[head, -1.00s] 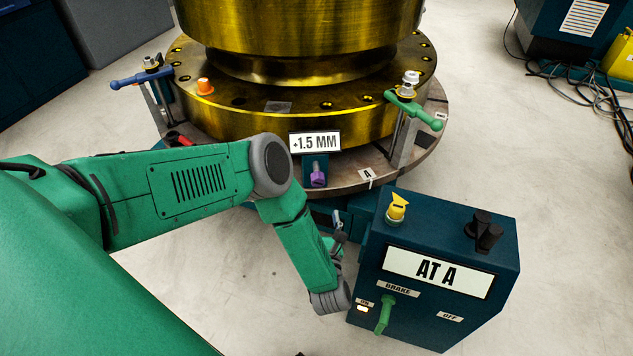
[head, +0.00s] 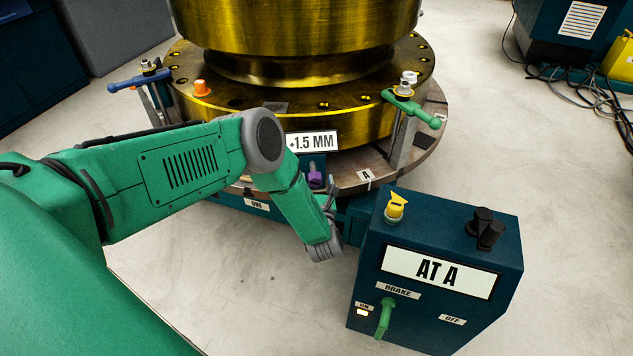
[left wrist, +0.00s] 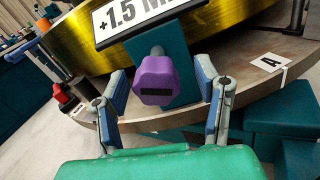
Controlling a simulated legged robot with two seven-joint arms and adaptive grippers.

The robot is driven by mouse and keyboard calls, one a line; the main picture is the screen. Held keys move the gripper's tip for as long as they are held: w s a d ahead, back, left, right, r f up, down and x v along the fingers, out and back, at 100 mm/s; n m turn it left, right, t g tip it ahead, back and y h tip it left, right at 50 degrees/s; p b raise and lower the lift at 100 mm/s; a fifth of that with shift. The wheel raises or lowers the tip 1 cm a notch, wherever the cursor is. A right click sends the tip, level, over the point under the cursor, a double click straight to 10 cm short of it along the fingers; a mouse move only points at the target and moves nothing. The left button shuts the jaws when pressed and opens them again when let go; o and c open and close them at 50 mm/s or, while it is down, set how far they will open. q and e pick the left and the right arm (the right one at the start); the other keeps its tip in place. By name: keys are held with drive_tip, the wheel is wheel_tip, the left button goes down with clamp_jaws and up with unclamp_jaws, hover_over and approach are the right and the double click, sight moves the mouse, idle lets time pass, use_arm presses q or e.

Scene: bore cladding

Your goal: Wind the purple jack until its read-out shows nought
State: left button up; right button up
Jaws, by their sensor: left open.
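The purple jack (head: 315,176) stands at the front of the round table, below a read-out plate (head: 312,141) that reads +1.5 MM. My left gripper (left wrist: 162,92) is open, with one finger on each side of the purple head in that view. My right gripper is not in view.
A control box (head: 430,270) reading AT A stands right of my left wrist, with a green brake lever (head: 384,318) by the lit ON side. A green clamp (head: 410,108) and a blue clamp (head: 140,79) flank the brass flange (head: 385,112). Cables lie on the floor at the right.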

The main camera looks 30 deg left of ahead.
use_arm(q)
drive_tip(key=shift+a, duration=0.2)
drive_tip(key=c, duration=1.1)
drive_tip(key=shift+a+f, duration=0.1)
drive_tip(key=shift+c, duration=0.2)
